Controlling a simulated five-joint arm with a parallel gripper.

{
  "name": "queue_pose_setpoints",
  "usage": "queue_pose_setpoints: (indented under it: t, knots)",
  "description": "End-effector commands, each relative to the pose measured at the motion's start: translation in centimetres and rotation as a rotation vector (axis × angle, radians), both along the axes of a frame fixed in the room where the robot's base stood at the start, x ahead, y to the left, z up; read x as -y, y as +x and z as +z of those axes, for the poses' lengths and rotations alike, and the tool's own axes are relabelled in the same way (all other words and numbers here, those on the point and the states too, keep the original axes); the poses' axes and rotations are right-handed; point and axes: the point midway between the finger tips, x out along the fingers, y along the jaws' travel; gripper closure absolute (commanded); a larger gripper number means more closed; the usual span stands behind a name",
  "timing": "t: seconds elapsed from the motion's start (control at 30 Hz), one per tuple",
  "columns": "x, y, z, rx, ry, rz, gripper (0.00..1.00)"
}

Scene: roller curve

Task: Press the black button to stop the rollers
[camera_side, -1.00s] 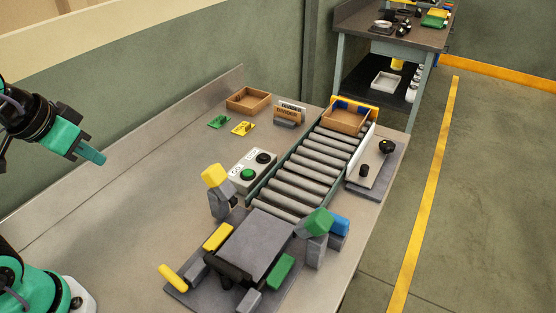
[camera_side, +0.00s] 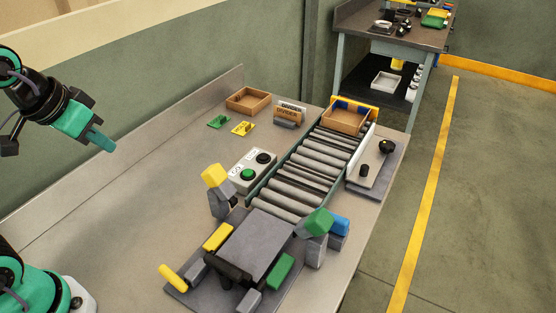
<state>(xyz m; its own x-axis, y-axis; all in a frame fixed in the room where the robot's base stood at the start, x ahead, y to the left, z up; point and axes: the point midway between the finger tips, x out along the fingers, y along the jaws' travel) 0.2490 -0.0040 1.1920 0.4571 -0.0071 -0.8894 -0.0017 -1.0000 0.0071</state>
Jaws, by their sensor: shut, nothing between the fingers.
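The black button (camera_side: 263,158) is on the far right of a light grey control box, beside a green button (camera_side: 247,174) on the same box. The box (camera_side: 262,172) stands just left of the rollers (camera_side: 305,172), a sloping row of grey cylinders. My gripper (camera_side: 104,143) is at the left of the picture, high above the bench and well left of the box. It is shut and empty, its teal fingers pointing down to the right.
A wooden tray (camera_side: 345,122) sits at the rollers' far end. Another wooden tray (camera_side: 248,106) and green and yellow tags (camera_side: 243,128) lie behind the box. A grey fixture with yellow-topped post (camera_side: 214,174) stands in front. The bench's left part is clear.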

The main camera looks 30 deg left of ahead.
Motion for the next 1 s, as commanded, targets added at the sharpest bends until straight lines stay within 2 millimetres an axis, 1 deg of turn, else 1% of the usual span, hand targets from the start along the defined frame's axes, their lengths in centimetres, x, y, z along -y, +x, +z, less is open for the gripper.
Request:
queue_pose_setpoints:
  t: [0.23, 0.5, 0.77, 1.0]
  knots:
    - [0.7, 3.8, 1.4, -0.026, -0.009, -0.005, 1.00]
    - [1.8, 8.4, 2.2, -0.055, -0.017, -0.008, 1.00]
    - [3.0, 12.9, 2.2, -0.082, -0.025, -0.011, 1.00]
    - [4.3, 17.1, 1.5, -0.107, -0.031, -0.013, 1.00]
